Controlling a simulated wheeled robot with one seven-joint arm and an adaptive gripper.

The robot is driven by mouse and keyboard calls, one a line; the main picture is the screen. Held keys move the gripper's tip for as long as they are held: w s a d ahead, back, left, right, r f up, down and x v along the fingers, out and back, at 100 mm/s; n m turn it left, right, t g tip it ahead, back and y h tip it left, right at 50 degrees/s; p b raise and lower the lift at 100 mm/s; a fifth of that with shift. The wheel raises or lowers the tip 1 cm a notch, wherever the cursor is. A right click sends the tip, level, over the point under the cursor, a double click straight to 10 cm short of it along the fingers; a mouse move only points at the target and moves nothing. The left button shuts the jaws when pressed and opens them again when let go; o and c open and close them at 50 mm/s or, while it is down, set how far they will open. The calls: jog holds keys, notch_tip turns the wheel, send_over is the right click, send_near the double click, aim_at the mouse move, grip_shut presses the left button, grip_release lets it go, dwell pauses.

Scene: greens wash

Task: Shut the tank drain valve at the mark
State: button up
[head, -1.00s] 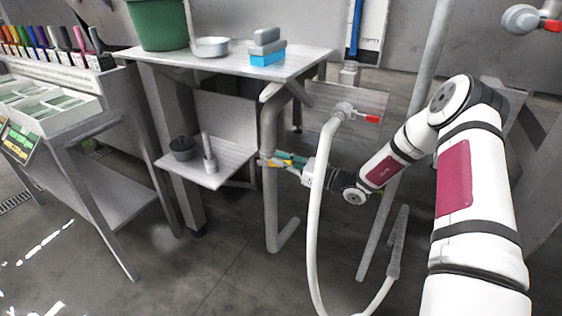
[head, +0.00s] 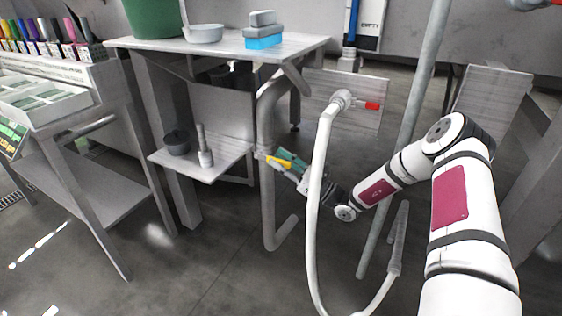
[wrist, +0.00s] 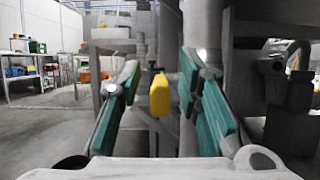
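The drain valve has a yellow lever (head: 279,163) on the grey vertical pipe (head: 268,205) under the steel table. It points out from the pipe to the right and slightly down. In the wrist view the yellow lever (wrist: 160,95) stands between my gripper's two green-padded fingers, with a gap on both sides. My gripper (head: 290,163) is open at the lever and does not visibly touch it. It also shows in the wrist view (wrist: 162,100). I cannot make out a mark at the valve.
A white hose (head: 313,200) hangs in front of my wrist from a red-handled tap (head: 368,105). A grey slanted pole (head: 405,130) stands behind my arm. A low shelf (head: 215,168) with a dark pot (head: 177,145) is left of the pipe.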

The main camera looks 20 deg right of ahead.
jog(key=v, duration=1.2)
jog(key=shift+f, duration=0.1)
